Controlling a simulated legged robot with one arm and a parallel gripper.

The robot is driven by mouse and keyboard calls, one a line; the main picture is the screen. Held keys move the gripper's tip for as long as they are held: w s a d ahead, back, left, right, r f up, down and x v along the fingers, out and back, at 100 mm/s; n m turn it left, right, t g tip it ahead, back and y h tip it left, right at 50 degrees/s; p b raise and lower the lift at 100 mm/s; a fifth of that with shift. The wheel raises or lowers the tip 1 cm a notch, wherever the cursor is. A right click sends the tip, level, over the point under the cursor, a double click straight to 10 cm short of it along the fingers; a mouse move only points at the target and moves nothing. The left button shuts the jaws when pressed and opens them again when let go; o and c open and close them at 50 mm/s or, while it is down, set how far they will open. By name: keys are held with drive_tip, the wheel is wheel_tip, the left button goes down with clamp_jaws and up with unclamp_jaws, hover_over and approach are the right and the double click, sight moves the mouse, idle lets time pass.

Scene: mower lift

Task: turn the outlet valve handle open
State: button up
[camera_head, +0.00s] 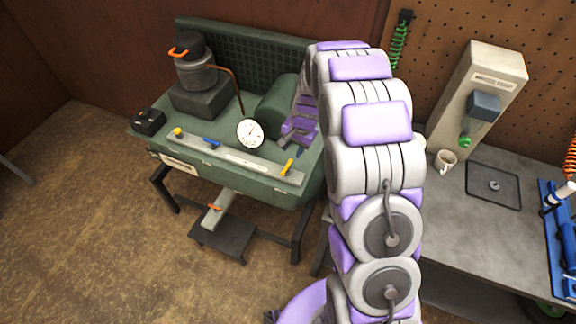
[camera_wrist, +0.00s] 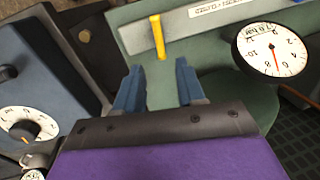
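A yellow lever handle (camera_head: 287,167) stands at the right end of the green unit's front panel; it appears to be the outlet valve handle, though no label for it is readable. In the wrist view the yellow handle (camera_wrist: 157,38) points upright in the picture, just beyond the gap between my fingertips. My gripper (camera_wrist: 157,68) is open and empty, its two blue fingers either side of that line, apart from the handle. In the head view my gripper (camera_head: 299,143) is over the right part of the unit, partly hidden by my arm.
A white pressure gauge (camera_head: 250,132) rises behind the panel, close to my gripper in the wrist view (camera_wrist: 272,50). A blue lever (camera_head: 211,142) and a yellow knob (camera_head: 178,132) sit further left. A grey workbench (camera_head: 460,215) stands at the right.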

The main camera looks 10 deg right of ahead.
sight(288, 165)
drive_tip(key=f, duration=0.3)
drive_tip(key=w+a+f, duration=0.1)
drive_tip(key=f, duration=0.2)
drive_tip(key=f+b, duration=0.1)
drive_tip(key=f, duration=0.3)
drive_tip(key=shift+w+a+f, duration=0.1)
drive_tip(key=shift+w+a, duration=0.05)
drive_tip(key=shift+a, duration=0.05)
drive_tip(key=shift+c, duration=0.3)
clamp_jaws()
